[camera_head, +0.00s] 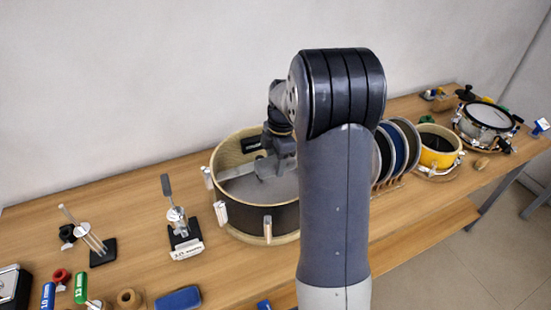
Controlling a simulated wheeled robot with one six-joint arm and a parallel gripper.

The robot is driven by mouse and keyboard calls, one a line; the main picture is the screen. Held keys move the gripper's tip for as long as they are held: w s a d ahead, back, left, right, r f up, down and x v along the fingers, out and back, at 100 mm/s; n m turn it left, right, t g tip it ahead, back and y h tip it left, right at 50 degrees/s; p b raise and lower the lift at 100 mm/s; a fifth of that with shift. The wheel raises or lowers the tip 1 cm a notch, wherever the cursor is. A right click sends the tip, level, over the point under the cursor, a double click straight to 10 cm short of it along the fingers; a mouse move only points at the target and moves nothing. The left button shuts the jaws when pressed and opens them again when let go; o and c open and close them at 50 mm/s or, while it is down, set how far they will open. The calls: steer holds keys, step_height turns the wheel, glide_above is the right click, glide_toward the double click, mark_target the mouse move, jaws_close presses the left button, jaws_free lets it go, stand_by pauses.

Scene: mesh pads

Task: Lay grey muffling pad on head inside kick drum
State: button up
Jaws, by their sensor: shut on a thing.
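The kick drum (265,218) stands on the bench left of my arm, open side up, with a dark shell, a pale wooden rim and silver lugs. My gripper (272,176) points down inside its rim, near the middle. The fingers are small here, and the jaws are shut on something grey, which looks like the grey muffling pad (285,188). Pad and drum head are both greyish, so I cannot clearly tell where one ends or whether the pad touches the head. My arm hides the drum's right part.
Several upright discs in a rack (408,140), a yellow drum (437,152) and a silver drum (487,117) stand to the right. A pedal-like stand (182,230), a rod stand (95,245) and a blue block (178,298) are at left. The wall is close behind.

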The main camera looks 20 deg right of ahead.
step_height(320, 180, down, 19)
steer(key=b, duration=1.3)
steer(key=o, duration=1.1)
steer(key=shift+c, duration=0.2)
steer(key=shift+r, duration=0.1)
step_height(320, 180, up, 11)
steer(key=d, duration=0.1)
steer(key=shift+d+f+b, duration=0.15)
steer(key=shift+f+b, duration=0.05)
steer(key=shift+b, duration=0.1)
steer(key=shift+f, duration=0.1)
